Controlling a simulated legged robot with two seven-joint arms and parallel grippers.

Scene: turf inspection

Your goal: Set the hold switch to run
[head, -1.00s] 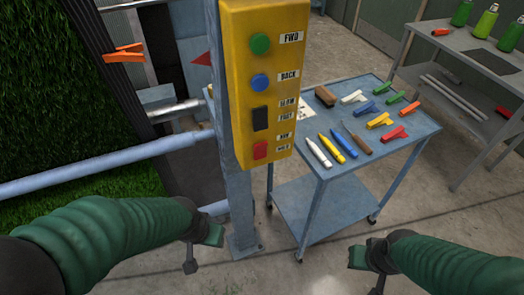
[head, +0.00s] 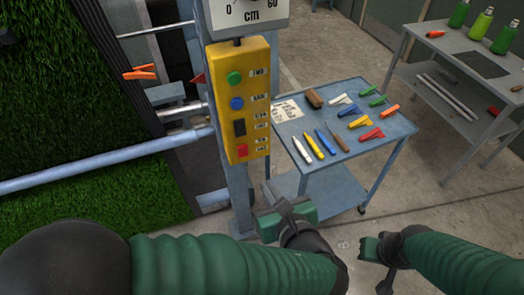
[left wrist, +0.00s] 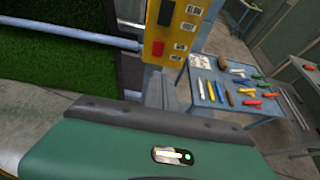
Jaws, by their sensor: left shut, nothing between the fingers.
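A blue-grey cart (head: 395,128) right of the post holds clips, markers and a brush. A bench (head: 450,85) with green bottles stands behind. Turf (head: 100,210) and a pale blue bar (head: 100,165) lie to the left.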

